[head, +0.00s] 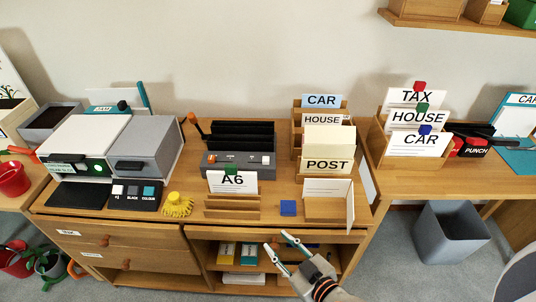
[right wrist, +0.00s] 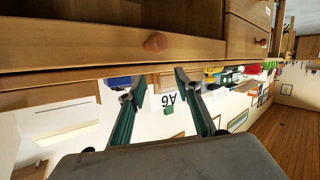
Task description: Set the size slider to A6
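A dark device with a grey front panel (head: 238,162) stands at the middle back of the desk. Its panel carries small orange and pale controls with lettering too small to read; I cannot tell which is the size slider or where it is set. An orange-tipped lever (head: 193,120) rises at its left. My right gripper (head: 276,240) is open and empty at the desk's front edge, well apart from the device. My left gripper is out of view.
A blue block (head: 288,208) and a wooden card stand (head: 325,206) lie near the front edge. A yellow spiky object (head: 177,205) sits left of the card. Letter holders stand right. In the right wrist view, a drawer front (right wrist: 100,42) is close to the fingers.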

